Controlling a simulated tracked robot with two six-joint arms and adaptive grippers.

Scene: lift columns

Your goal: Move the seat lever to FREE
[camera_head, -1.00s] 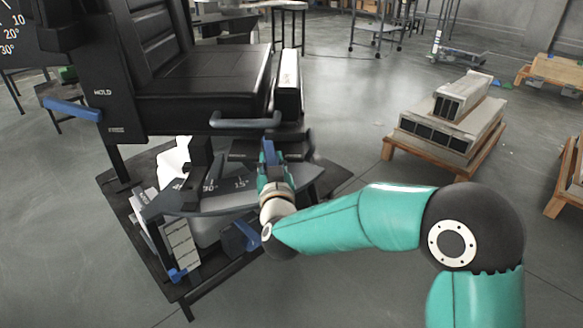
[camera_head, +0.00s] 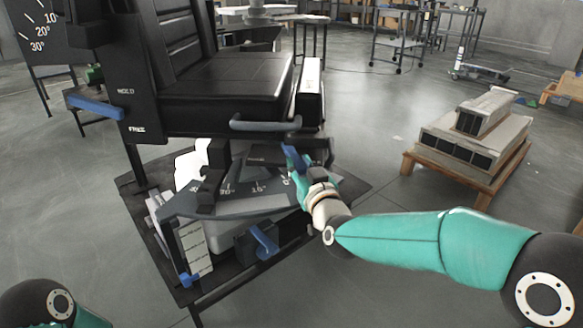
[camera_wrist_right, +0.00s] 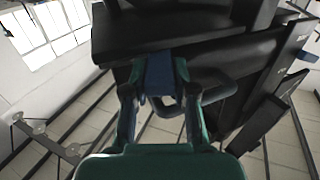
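The seat lever is a blue bar (camera_head: 95,107) on the dark side panel of the black chair, at the left in the head view. The HOLD label (camera_head: 125,91) is above its right end and the FREE label (camera_head: 137,129) below. My right gripper (camera_head: 299,168) is away from this lever, under the front right of the seat (camera_head: 225,85). It is shut on a blue handle there, which shows between the fingers in the wrist view (camera_wrist_right: 160,75). Part of my left arm shows at the bottom left; its gripper is out of view.
A grey curved plate (camera_head: 235,205) with angle marks lies below the seat. A grey bar handle (camera_head: 265,124) sticks out at the seat front. Another blue lever (camera_head: 264,240) is low on the base. A pallet of blocks (camera_head: 470,145) stands right, with open floor between.

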